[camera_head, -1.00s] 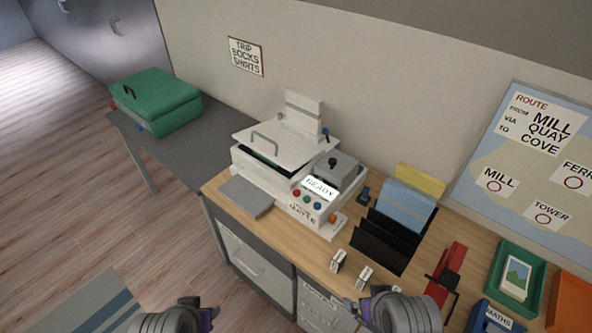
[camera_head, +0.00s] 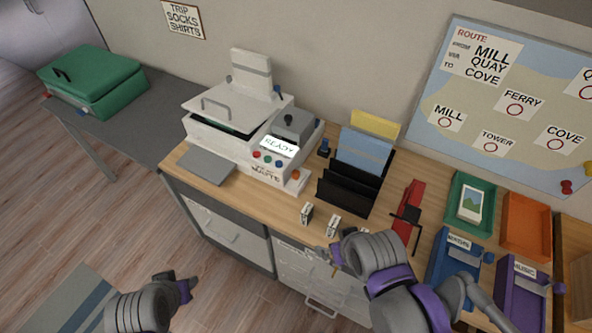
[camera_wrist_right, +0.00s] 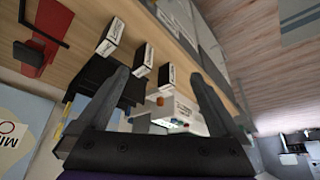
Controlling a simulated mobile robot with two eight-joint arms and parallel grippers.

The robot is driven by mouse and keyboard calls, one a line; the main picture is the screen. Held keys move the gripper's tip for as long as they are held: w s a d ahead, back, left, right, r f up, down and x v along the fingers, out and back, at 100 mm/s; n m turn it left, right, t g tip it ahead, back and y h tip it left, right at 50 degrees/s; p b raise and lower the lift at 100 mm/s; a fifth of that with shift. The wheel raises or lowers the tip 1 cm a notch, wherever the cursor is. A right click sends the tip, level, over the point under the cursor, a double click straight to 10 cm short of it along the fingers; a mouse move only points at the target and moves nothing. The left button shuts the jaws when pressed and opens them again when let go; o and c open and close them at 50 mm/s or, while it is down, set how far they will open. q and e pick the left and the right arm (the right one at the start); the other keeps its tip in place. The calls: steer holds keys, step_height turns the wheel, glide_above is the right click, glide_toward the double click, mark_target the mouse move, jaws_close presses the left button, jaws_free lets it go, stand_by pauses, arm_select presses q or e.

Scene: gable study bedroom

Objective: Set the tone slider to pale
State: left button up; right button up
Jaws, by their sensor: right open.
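A white printer (camera_head: 205,130) stands on the wooden desk with a lit READY display (camera_head: 279,145) and red, green and blue buttons. A small orange piece (camera_head: 296,174) sits at its front right corner. I cannot tell for sure that it is the tone slider, and no pale mark is readable. My right gripper (camera_head: 328,256) is in front of the desk edge, apart from the printer. In the right wrist view it is open and empty (camera_wrist_right: 160,76), with the printer (camera_wrist_right: 190,118) beyond its fingers. My left gripper (camera_head: 190,287) hangs over the floor, its jaws unclear.
A black file rack (camera_head: 345,192), a red stapler-like tool (camera_head: 410,205), trays and a blue box (camera_head: 455,262) fill the right side. A green case (camera_head: 92,82) lies on the grey table at left.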

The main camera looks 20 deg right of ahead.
steer(key=shift+w+r, duration=0.1)
steer(key=shift+w, duration=0.05)
steer(key=c, duration=0.4)
steer(key=shift+n+g, duration=0.5)
steer(key=shift+n, duration=0.4)
steer(key=w+r, duration=0.1)
steer(key=w, duration=0.1)
steer(key=w+r, duration=0.1)
steer(key=w, duration=0.1)
steer(key=w+r, duration=0.1)
steer(key=w, duration=0.1)
steer(key=shift+a+r, duration=0.15)
steer(key=shift+r, duration=0.1)
steer(key=shift+c, duration=1.4)
steer(key=n+g+b, duration=0.2)
steer(key=n+g, duration=0.2)
steer(key=n, duration=0.4)
glide_above(296, 172)
step_height(296, 172, down, 2)
steer(key=f, duration=0.1)
step_height(296, 172, down, 10)
steer(key=shift+f+b, duration=0.1)
steer(key=shift+b, duration=0.2)
jaws_close()
